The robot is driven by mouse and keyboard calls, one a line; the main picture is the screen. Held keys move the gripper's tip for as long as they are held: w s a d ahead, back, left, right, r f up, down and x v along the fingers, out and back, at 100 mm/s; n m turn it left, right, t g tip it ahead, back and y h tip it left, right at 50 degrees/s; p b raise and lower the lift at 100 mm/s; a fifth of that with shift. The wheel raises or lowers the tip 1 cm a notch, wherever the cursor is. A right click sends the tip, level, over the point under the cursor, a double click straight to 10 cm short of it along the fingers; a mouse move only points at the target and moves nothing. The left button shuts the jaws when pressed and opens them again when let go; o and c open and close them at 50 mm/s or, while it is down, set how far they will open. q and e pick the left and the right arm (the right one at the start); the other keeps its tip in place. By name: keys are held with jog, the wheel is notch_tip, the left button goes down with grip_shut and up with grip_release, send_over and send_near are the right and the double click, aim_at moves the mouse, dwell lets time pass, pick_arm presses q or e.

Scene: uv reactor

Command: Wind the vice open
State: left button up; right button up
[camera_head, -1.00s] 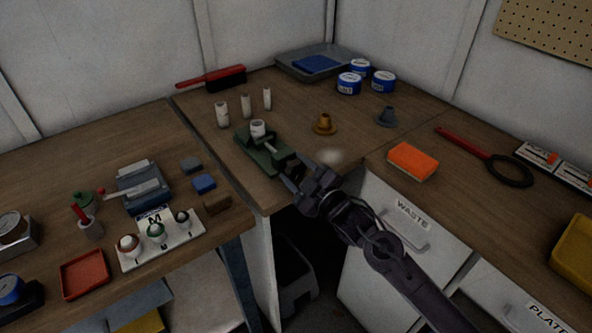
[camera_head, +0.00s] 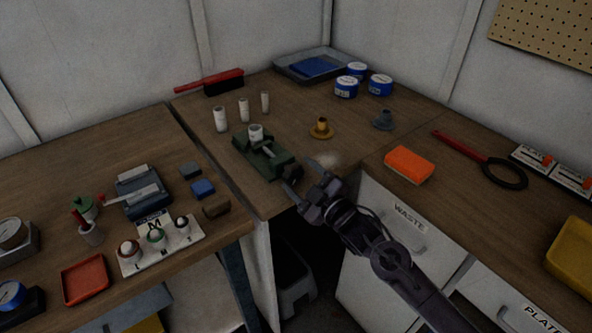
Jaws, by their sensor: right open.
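The green vice (camera_head: 275,166) sits at the front corner of the middle bench. A white cylinder (camera_head: 256,132) stands at its jaws; I cannot tell whether it is clamped. A dark part, apparently the vice's handle end (camera_head: 293,172), sticks out at the vice's front right. My right gripper (camera_head: 299,177) is open, its two fingers spread just in front of this end. It looks empty and apart from the vice. My left gripper is out of view.
Several white cylinders (camera_head: 244,110) stand behind the vice. A brass funnel-like piece (camera_head: 321,128) and an orange sponge (camera_head: 410,164) lie to the right. A panel with round knobs (camera_head: 157,238) is on the left bench.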

jog(key=shift+s+d+f, duration=0.55)
jog(key=shift+s+f, duration=0.05)
jog(key=shift+s, duration=0.1)
jog(key=shift+s+d+p, duration=0.25)
jog(key=shift+s+p, duration=0.05)
jog(key=shift+p, duration=0.25)
jog(key=p+v, duration=0.1)
jog(key=v, duration=0.1)
jog(key=r+v, duration=0.1)
jog(key=v, duration=0.1)
jog(key=shift+d+p, duration=0.15)
jog(key=shift+p, duration=0.25)
jog(key=shift+s, duration=0.1)
